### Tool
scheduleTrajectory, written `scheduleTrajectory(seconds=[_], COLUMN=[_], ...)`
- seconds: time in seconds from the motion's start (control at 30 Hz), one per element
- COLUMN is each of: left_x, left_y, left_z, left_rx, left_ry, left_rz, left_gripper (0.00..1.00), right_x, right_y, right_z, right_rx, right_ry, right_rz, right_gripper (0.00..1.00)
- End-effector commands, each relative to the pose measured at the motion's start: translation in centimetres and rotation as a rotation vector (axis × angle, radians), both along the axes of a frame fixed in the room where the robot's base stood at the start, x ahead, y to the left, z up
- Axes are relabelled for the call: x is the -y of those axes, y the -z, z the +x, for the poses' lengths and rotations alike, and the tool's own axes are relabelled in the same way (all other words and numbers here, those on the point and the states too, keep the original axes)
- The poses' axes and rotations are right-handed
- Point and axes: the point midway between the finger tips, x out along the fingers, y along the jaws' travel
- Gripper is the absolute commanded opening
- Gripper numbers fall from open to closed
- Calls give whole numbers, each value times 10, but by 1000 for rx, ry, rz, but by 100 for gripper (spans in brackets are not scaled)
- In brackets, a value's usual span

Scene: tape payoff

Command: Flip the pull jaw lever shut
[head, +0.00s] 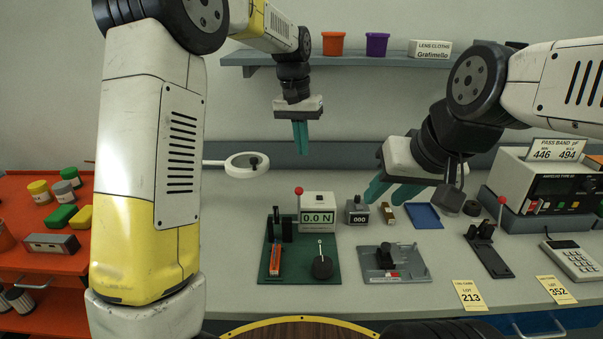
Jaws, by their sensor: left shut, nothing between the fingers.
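A dark green base plate (300,262) carries a tester with a "0.0 N" readout box (318,217). A lever with a red ball knob (299,191) stands upright at the readout's left edge. A thin lever with a pale tip (320,243) rises by a round black part on the same plate. I cannot tell from the picture which of these is the pull jaw lever. My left gripper (300,149) is shut and empty, pointing down above the readout and clear of it. My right gripper (379,202) is open and empty, over the bench right of the tester.
A counter reading "000" (357,211), a blue tray (424,216) and a grey fixture (393,263) lie right of the tester. Another red-knobbed lever (501,201) stands further right, by the pass band box (540,188). A round magnifier (246,165) is behind left.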

Motion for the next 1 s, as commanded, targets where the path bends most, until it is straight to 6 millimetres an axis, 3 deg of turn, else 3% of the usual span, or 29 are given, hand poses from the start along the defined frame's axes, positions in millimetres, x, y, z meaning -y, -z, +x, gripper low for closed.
scheduleTrajectory(seconds=[0.17,0.6,0.8,1.0], left_x=[1,10,1,-2], left_y=[13,102,91,89], left_z=[0,6,-21,-30], left_rx=[-3,-4,1,1], left_ry=[0,0,0,-1], left_rz=[1,1,0,0], left_gripper=[0,0,0,0], right_x=[0,0,0,0], right_y=[0,0,0,0], right_z=[0,0,0,0], right_rx=[0,0,0,0], right_ry=[0,0,0,0], right_rz=[0,0,0,0], right_gripper=[36,36,36,36])
